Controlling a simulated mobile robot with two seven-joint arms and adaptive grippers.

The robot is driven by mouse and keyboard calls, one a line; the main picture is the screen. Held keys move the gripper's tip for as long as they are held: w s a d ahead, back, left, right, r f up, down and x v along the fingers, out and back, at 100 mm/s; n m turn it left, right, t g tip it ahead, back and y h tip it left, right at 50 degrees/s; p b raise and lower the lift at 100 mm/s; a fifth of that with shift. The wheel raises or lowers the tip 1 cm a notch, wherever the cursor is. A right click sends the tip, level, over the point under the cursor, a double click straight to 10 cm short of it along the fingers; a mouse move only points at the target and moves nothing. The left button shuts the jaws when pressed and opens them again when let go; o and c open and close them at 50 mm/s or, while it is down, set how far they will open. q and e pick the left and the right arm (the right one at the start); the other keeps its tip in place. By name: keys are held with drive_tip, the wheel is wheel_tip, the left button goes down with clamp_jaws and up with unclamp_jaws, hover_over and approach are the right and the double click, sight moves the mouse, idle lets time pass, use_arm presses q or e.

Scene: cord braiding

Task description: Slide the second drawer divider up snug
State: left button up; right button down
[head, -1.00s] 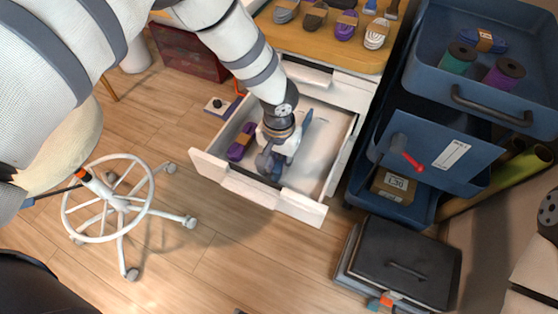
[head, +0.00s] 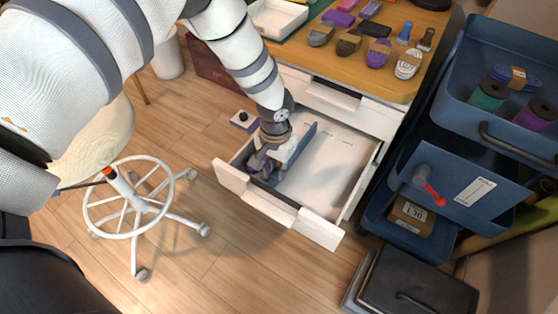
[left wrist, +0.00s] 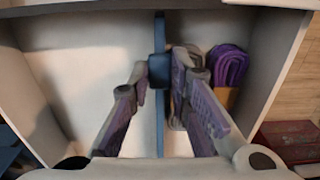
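A blue divider (head: 302,144) stands upright in the open white drawer (head: 322,232), towards its left side. In the left wrist view the divider (left wrist: 159,30) runs as a thin dark blue strip with a wider block near its middle. My left gripper (head: 266,172) reaches down into the drawer. In the left wrist view my left gripper (left wrist: 159,74) has a finger on each side of that block, seemingly touching it. A purple cord hank (left wrist: 229,66) with an orange band lies right of the divider there. The gripper hides part of the divider. My right gripper is not in view.
The wooden desk (head: 395,82) above holds several cord hanks. A blue cart (head: 395,165) with a red-handled lever stands right of the drawer. A white wheeled stool base (head: 140,215) stands at left. The drawer floor right of the divider in the head view is clear.

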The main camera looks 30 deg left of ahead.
use_arm(q)
drive_tip(key=o, duration=0.4)
wheel_tip(320, 180, up, 12)
idle(0.5)
